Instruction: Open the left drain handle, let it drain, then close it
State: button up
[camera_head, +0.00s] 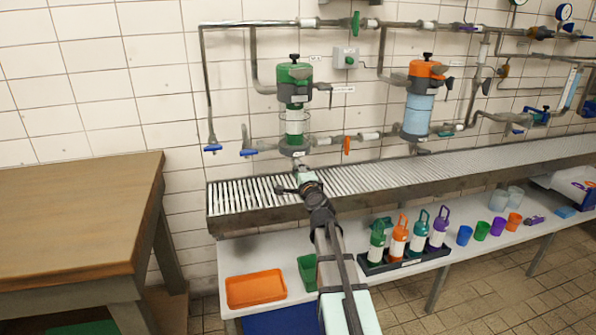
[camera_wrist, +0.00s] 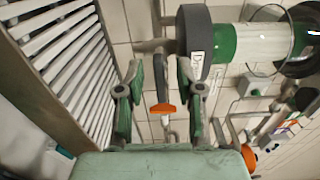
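My gripper (camera_wrist: 160,74) is open in the wrist view, one green finger on each side. A grey handle with an orange end (camera_wrist: 164,108) stands between the fingers, with gaps on both sides. It is close to the grey, labelled base (camera_wrist: 194,45) of the green-topped filter. In the head view my gripper (camera_head: 297,182) is just below this filter (camera_head: 294,92), above the slatted rack. My gripper and arm seem to hide the handle there. I cannot tell whether the valve is open, and no flowing water shows.
A slatted rack (camera_head: 490,155) runs along the wall under the pipes. An orange-topped filter (camera_head: 420,95) is on the right. An upright orange handle (camera_head: 347,145) is on the pipe between the filters. Bottles and cups stand on the lower white shelf (camera_head: 400,278). A wooden table (camera_head: 70,205) is left.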

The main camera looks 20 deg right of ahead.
jog(key=s+a, duration=0.1)
jog(key=s, duration=0.9)
jog(key=shift+s+a, duration=0.35)
